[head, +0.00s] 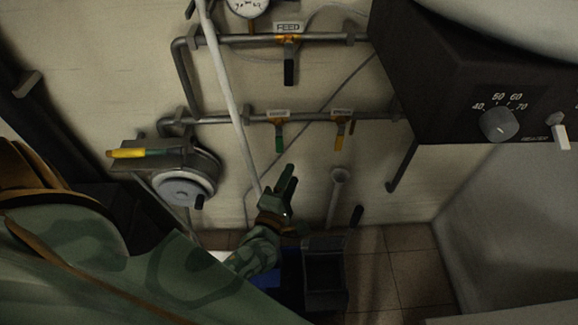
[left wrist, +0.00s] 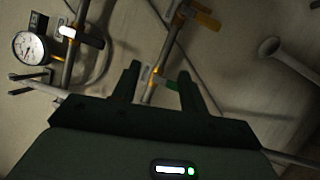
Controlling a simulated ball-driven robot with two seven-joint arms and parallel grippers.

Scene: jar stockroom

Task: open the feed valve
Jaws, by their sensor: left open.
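The feed valve (head: 289,45) sits on the upper pipe under a FEED label (head: 287,28). Its dark lever (head: 289,73) hangs straight down, across the pipe. In the left wrist view the dark lever (left wrist: 90,40) shows at upper left, beside a gauge. My left gripper (head: 289,172) is open and empty, well below the feed valve in the head view, just under a green lever (head: 279,138). In the left wrist view its fingers (left wrist: 160,78) stand apart, with the green lever (left wrist: 172,85) showing between them. My right gripper is not in view.
A yellow lever (head: 339,140) hangs beside the green one on the lower pipe (head: 225,118). A pale slanted pole (head: 232,105) crosses both pipes. A dark heater box (head: 465,75) juts out at right. A round fitting (head: 183,188) and a yellow handle (head: 127,153) stand at left.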

